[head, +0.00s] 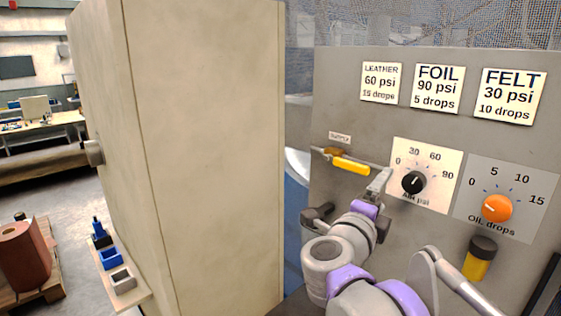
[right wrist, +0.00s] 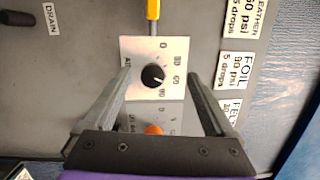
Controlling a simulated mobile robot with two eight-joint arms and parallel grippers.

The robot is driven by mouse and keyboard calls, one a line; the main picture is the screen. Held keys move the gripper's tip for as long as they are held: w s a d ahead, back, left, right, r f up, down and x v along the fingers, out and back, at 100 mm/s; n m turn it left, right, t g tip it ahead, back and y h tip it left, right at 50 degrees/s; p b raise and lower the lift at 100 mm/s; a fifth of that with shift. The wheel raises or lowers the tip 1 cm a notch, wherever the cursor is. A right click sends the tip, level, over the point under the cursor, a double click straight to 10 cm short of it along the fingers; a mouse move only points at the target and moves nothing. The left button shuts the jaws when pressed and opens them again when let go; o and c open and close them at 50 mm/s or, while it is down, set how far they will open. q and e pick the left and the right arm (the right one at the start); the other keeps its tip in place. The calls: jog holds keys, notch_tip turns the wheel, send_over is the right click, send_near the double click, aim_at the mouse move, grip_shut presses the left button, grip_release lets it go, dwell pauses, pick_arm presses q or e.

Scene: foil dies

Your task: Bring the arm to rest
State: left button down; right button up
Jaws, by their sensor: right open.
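My right arm comes up from the bottom of the head view. Its gripper (head: 379,184) is in front of the grey panel, just left of the black air knob (head: 413,182). In the right wrist view the two fingers of the gripper (right wrist: 159,76) are spread wide with nothing held between them. The air knob (right wrist: 153,76) shows in the gap beyond the tips; I cannot tell how far off it is. My left gripper is not in view.
The panel (head: 365,222) also carries an orange oil knob (head: 497,208), a yellow supply lever (head: 350,165) and LEATHER, FOIL and FELT cards (head: 437,89). A tall beige cabinet (head: 205,150) stands left. A small shelf (head: 128,290) with blue and grey blocks is beside it.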

jog(key=s+a+f+n+t+y, duration=0.1)
jog(key=s+a+f+n+y, duration=0.1)
jog(key=a+f+n+y, duration=0.65)
jog(key=s+a+f+n+y, duration=0.25)
jog(key=f+n+y, duration=0.45)
jog(key=n, duration=0.5)
jog(key=s+d+f+n+g+h, duration=0.1)
jog(key=s+d+f+n+g, duration=0.2)
jog(key=s+f, duration=0.6)
jog(key=s+d+f+n+g+h, duration=0.2)
jog(key=s+f+g, duration=0.4)
jog(key=f, duration=1)
jog(key=s+n, duration=0.1)
jog(key=s, duration=0.2)
jog(key=shift+d+g, duration=0.4)
jog(key=shift+h, duration=0.25)
jog(key=shift+c, duration=0.2)
